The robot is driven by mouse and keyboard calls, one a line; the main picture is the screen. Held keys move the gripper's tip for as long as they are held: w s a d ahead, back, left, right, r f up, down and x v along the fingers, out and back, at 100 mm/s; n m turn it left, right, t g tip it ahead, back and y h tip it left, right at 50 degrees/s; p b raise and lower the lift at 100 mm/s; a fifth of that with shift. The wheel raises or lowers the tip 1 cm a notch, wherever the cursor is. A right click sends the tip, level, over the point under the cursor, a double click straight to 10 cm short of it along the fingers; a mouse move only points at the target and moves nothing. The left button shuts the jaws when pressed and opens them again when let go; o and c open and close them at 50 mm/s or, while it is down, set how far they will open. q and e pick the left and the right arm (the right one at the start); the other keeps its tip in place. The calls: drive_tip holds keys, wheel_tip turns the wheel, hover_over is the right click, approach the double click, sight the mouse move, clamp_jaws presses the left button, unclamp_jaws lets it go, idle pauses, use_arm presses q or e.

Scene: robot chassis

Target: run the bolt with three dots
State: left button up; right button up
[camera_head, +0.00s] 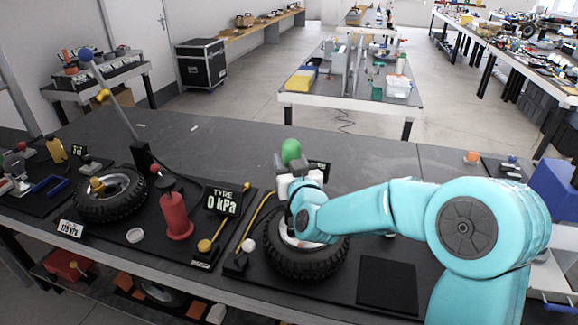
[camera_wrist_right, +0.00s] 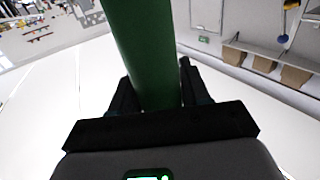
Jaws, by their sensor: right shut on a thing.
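My right gripper (camera_head: 290,170) comes in from the right above a tyred wheel (camera_head: 305,262). It is shut on a green cylinder (camera_head: 290,152), which also fills the gap between the jaws in the right wrist view (camera_wrist_right: 145,50). The wheel lies flat on a dark board, and my right arm covers much of its hub. I cannot make out any bolt or dots on it. The lower end of the green cylinder is hidden. My left gripper is not in view.
To the left are another wheel (camera_head: 110,203) on a board, a red cylinder (camera_head: 175,217), a sign reading TYRE 0 kPa (camera_head: 222,199) and a yellow-knobbed lever (camera_head: 205,245). A dark square pad (camera_head: 387,285) lies right of the wheel. The bench's back middle (camera_head: 240,150) is clear.

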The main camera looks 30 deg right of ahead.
wheel_tip(320, 180, up, 2)
drive_tip(key=shift+r+p, duration=0.1)
drive_tip(key=shift+p, duration=0.2)
